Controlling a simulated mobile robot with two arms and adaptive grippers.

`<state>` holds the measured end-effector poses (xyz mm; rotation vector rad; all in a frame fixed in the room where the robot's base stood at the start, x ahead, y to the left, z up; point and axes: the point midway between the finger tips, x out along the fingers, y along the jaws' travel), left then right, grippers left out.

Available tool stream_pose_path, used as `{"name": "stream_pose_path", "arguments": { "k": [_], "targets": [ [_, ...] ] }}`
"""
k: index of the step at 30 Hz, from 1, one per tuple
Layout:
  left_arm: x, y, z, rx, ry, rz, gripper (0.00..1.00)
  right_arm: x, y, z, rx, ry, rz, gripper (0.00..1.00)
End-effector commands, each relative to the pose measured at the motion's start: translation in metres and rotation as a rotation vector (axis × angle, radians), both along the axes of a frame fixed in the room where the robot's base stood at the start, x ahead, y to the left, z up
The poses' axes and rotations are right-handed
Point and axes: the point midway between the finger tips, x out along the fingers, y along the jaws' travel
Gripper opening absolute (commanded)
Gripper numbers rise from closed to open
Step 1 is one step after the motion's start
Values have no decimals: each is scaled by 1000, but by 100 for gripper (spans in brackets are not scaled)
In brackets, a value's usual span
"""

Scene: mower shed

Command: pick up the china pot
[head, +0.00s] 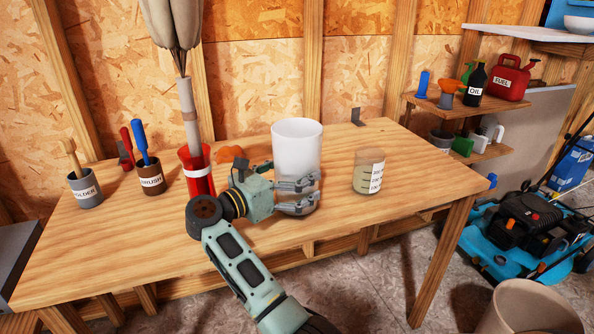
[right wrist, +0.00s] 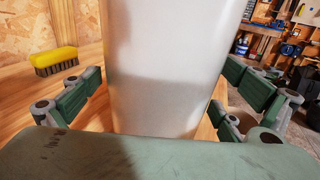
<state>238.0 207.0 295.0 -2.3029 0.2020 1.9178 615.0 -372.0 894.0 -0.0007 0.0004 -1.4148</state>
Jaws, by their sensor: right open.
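The china pot appears to be the tall, plain white cylinder (head: 297,147) standing upright on the wooden table (head: 130,243). It also fills the middle of the right wrist view (right wrist: 165,65). My right gripper (head: 316,192) is open at the pot's lower part, with its fingers level. In the right wrist view the fingers lie to the left and right of the pot, with the pot between them. I cannot tell whether either finger touches it. The gripper hides part of the pot's lower side. My left gripper is not in view.
A measuring jar (head: 369,171) stands right of the pot. A red container (head: 196,172), a brown brush cup (head: 151,178) and a grey holder cup (head: 85,190) stand left. A yellow brush (right wrist: 55,61) shows behind the fingers. The table's right end is clear.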

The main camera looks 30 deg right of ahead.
Motion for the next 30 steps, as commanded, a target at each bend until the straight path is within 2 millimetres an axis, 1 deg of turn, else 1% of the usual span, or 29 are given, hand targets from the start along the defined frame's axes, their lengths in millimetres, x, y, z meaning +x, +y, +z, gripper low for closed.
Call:
{"name": "stream_pose_path", "arguments": {
  "k": [4, 11, 30],
  "targets": [
    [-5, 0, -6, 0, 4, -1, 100, 1, -6, 0, 0, 0, 1, 99],
    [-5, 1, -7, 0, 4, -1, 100, 1, -6, -1, 0, 0, 1, 99],
    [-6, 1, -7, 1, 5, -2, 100, 1, -6, 0, 0, 0, 1, 43]
  ]
}}
